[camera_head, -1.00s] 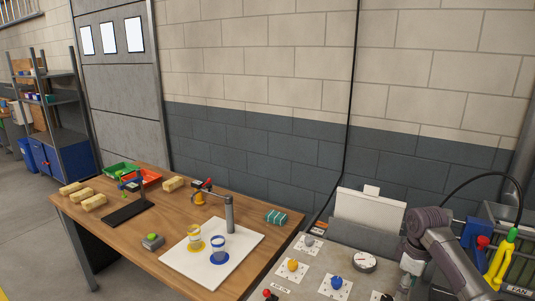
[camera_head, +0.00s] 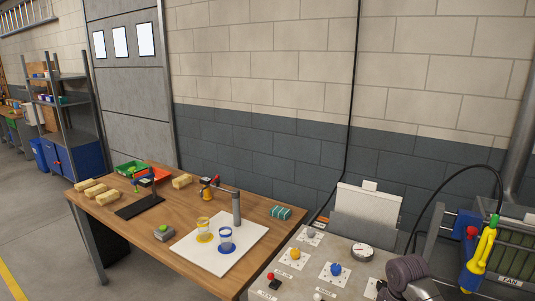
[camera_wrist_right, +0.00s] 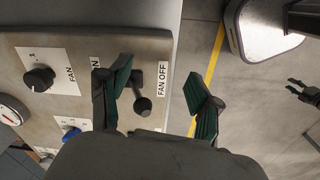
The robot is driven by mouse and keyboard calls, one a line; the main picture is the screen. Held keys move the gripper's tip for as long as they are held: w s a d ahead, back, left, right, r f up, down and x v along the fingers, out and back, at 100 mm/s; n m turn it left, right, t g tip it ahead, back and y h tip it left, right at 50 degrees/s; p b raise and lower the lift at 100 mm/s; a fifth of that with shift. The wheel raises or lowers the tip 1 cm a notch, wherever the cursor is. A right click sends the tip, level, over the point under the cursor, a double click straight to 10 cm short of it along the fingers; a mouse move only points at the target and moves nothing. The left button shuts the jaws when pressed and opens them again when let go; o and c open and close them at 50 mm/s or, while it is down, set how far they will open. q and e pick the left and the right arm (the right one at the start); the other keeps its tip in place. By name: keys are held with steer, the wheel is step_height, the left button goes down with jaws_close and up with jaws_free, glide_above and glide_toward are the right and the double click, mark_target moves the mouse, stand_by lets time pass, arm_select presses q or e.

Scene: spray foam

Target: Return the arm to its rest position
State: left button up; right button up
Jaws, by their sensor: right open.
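My right arm (camera_head: 407,275) shows only as a dark link at the lower right of the head view, over the panel's right side. Its gripper is hidden or out of frame there. In the right wrist view my right gripper (camera_wrist_right: 163,88) is open, with its two green-padded fingers spread wide and nothing held. I cannot tell the gap between fingers and lever. My left gripper is not seen in the head view.
The control panel (camera_head: 290,272) carries knobs and a gauge (camera_head: 362,252). A yellow-handled spray tool (camera_head: 482,250) hangs at the right. The wooden table (camera_head: 145,225) holds a white board (camera_head: 196,258) with two cups.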

steer(key=s+a+f+m+t, duration=0.1)
steer(key=s+a+f, duration=0.35)
steer(key=s, duration=0.35)
steer(key=s+a+f+m+t, duration=0.1)
steer(key=s+a+f, duration=0.2)
steer(key=s+a, duration=0.4)
steer(key=s+d+r+m+t, duration=0.1)
steer(key=s+r+m, duration=0.2)
steer(key=s, duration=0.5)
steer(key=s+r+m, duration=0.2)
steer(key=s+r, duration=0.1)
steer(key=s, duration=0.5)
step_height(320, 180, down, 26)
steer(key=f+b, duration=0.1)
steer(key=b, duration=0.1)
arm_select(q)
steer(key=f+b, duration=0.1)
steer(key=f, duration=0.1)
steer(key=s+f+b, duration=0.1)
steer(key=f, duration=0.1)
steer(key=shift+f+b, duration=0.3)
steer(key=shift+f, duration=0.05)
arm_select(e)
steer(key=s+d+f+g, duration=0.2)
steer(key=s+d+f, duration=0.1)
steer(key=s+f, duration=1.4)
step_height(320, 180, down, 3)
steer(key=shift+s+r, duration=0.15)
steer(key=shift+s, duration=0.15)
